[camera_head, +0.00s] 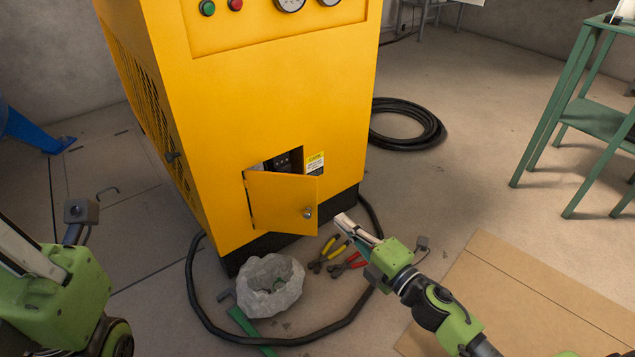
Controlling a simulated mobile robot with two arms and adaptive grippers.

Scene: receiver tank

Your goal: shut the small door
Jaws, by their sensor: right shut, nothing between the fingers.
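The small door (281,203) is a yellow panel low on the front of the yellow machine (270,110). It stands partly open, hinged at its left side, with a round metal knob (308,212) near its right edge. Behind its top edge a dark opening (284,161) shows some black parts. My right gripper (347,222) is shut and empty, to the right of the door and a little below the knob, apparently apart from it. My left arm shows at the lower left; its fingers are not clearly visible.
Red and yellow pliers (338,254) lie beneath my right gripper. Cardboard (530,300) lies at the lower right. A green stand (561,110) is at the right.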

